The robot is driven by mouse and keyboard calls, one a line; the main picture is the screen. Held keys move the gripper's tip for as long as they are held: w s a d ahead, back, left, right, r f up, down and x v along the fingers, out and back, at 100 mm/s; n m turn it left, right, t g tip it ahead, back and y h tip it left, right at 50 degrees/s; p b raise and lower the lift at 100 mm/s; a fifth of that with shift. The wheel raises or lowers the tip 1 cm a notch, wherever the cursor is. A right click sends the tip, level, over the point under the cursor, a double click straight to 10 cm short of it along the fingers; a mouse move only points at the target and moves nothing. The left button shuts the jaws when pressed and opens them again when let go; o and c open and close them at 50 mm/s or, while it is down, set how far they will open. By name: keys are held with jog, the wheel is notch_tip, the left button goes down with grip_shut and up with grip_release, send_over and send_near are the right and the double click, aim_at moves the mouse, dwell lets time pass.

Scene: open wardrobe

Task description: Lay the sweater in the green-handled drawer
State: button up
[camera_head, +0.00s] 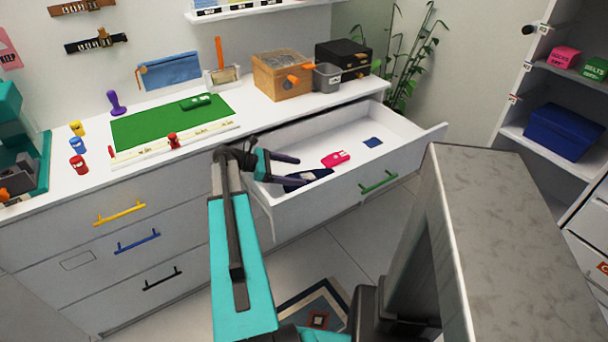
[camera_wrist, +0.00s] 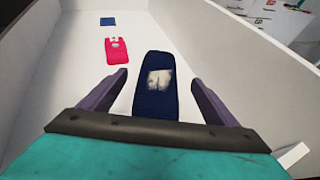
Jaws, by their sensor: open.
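The green-handled drawer (camera_head: 330,192) is pulled open, with its green handle (camera_head: 378,182) on the front. A folded dark navy garment with a pale patch (camera_wrist: 155,88), which looks like the sweater, lies in the drawer; it is partly hidden by my gripper in the head view (camera_head: 318,175). My gripper (camera_head: 296,170) is open and reaches into the drawer. In the wrist view its fingers (camera_wrist: 160,85) stand apart on either side of the navy garment, and nothing is visibly clamped. Whether the fingers touch the garment cannot be told.
A pink item (camera_head: 336,159) and a small blue folded piece (camera_head: 373,142) lie farther along the drawer. The dresser top holds a green mat (camera_head: 165,128), a wooden box (camera_head: 283,76) and a grey bin (camera_head: 327,77). An open shelf unit (camera_head: 545,85) stands at right.

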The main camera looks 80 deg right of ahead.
jog(key=v, duration=0.6)
jog(key=shift+w, duration=0.25)
jog(key=shift+a+r, duration=0.1)
dwell(0.4)
